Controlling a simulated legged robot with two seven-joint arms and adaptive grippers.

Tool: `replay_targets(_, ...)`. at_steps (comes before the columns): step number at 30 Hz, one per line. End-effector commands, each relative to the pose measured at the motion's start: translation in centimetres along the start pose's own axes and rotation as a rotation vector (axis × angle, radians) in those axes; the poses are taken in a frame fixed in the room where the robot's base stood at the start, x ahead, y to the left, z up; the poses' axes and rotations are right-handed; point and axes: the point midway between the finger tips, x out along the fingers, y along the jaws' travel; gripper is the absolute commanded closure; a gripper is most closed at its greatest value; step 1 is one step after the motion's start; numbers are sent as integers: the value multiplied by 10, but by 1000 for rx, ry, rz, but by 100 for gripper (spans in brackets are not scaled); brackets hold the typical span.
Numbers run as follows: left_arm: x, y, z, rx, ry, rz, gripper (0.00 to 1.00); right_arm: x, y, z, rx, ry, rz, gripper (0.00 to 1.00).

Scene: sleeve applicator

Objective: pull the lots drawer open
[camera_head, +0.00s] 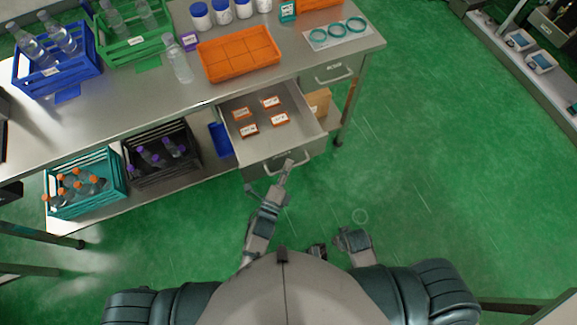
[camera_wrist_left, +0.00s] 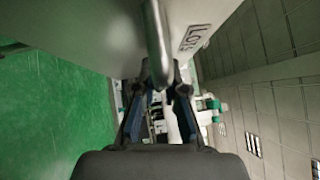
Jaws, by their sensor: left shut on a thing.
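The lots drawer (camera_head: 297,144) stands pulled out from under the steel table, with several small orange boxes (camera_head: 270,102) with white labels inside. My left gripper (camera_head: 287,167) is at its front and is shut on the drawer handle (camera_wrist_left: 157,45). In the left wrist view the metal handle bar runs down between my fingertips (camera_wrist_left: 160,84), beside the LOTS label (camera_wrist_left: 195,38). My right gripper (camera_head: 345,238) is empty over the green floor, low in the head view; its finger opening is unclear.
A second, closed drawer (camera_head: 328,77) sits to the right under the steel table (camera_head: 356,47). An orange tray (camera_head: 238,55) and bottles stand on top. Teal (camera_head: 63,201) and black (camera_head: 178,180) crates sit on the lower shelf. The floor to the right is clear.

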Motion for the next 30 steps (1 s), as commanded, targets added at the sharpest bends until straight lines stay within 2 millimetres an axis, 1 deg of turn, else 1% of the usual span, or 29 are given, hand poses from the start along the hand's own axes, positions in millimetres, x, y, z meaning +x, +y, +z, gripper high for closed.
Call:
replay_targets(1, -4, 9, 2, 3, -3, 22, 100, 1, 0, 0, 0, 0, 0, 60)
replay_targets(2, -4, 9, 2, 3, -3, 22, 84, 1, 0, 0, 0, 0, 0, 60)
replay_targets(3, -4, 9, 2, 3, -3, 22, 74, 1, 0, 0, 0, 0, 0, 60)
replay_targets(4, -4, 9, 2, 3, -3, 21, 67, 1, 0, 0, 0, 0, -1, 60)
replay_targets(5, -3, 8, 2, 3, -2, 20, 63, 1, 0, 0, 0, 0, -1, 60)
replay_targets(13, -1, 4, -2, 4, 0, 11, 63, 0, -3, -1, -3, 3, -4, 60)
replay_targets(17, -10, 4, -2, 4, 0, 11, 63, 0, -2, -1, -2, 2, -3, 60)
replay_targets(20, -28, 4, -2, 5, 1, 12, 63, 0, -2, -1, -2, 2, -3, 60)
replay_targets(27, -83, 6, 0, 2, -1, 17, 63, 0, -2, -1, -1, 1, -2, 60)
replay_targets(30, -101, 6, 1, 2, -1, 16, 63, 0, -2, -1, -1, 1, -1, 60)
